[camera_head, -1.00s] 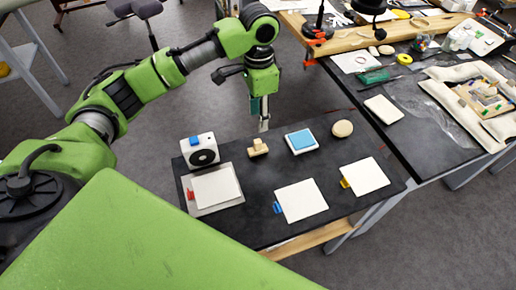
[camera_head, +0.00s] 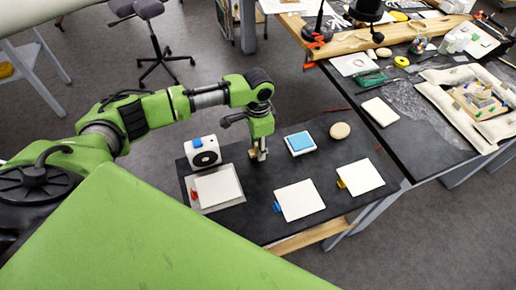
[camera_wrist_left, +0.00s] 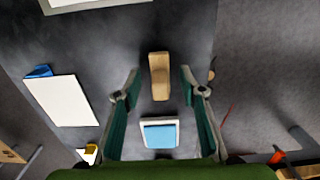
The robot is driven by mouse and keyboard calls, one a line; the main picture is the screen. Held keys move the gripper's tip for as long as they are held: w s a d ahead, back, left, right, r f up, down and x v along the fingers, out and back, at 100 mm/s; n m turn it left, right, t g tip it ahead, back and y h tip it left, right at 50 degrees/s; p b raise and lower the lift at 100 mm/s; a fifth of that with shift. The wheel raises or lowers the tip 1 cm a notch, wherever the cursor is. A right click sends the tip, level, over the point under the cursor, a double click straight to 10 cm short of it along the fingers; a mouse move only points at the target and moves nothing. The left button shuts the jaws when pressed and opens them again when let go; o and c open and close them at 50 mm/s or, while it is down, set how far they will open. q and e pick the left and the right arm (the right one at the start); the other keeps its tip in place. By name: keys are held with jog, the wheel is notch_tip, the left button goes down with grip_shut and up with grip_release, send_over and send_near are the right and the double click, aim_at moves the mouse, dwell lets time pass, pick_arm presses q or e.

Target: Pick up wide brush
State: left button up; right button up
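The wide brush appears to be the small tan wooden piece (camera_head: 252,154) on the dark table, partly hidden behind my left gripper in the head view. In the left wrist view the tan piece (camera_wrist_left: 159,76) lies between the fingertips, with a gap on both sides. My left gripper (camera_head: 260,149) points down over it. The fingers are open and empty in the left wrist view (camera_wrist_left: 160,80). Whether the fingertips are level with the brush or above it is hard to tell. My right gripper is not in view.
Near the brush are a white device (camera_head: 203,156) with a black disc, a blue pad (camera_head: 300,141) in a white tray and a round beige disc (camera_head: 340,130). White panels (camera_head: 299,200) with coloured clips lie in front. A cluttered bench (camera_head: 410,137) stands at right.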

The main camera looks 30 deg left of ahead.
pick_arm(q)
jog(key=shift+f, duration=0.1)
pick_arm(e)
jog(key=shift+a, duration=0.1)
pick_arm(q)
grip_shut()
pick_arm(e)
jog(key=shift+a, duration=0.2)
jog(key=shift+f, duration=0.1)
pick_arm(q)
jog(key=shift+r+b, duration=0.55)
jog(key=shift+r, duration=0.15)
jog(key=shift+w+r+b, duration=0.1)
jog(key=shift+r+b, duration=0.4)
jog(key=shift+r, duration=0.25)
jog(key=s+d+r+b, duration=0.3)
jog(key=s+d+r, duration=0.5)
jog(key=d+r, duration=0.2)
jog(key=shift+s+d+r, duration=0.15)
jog(key=shift+s+d, duration=0.1)
jog(key=shift+d, duration=0.4)
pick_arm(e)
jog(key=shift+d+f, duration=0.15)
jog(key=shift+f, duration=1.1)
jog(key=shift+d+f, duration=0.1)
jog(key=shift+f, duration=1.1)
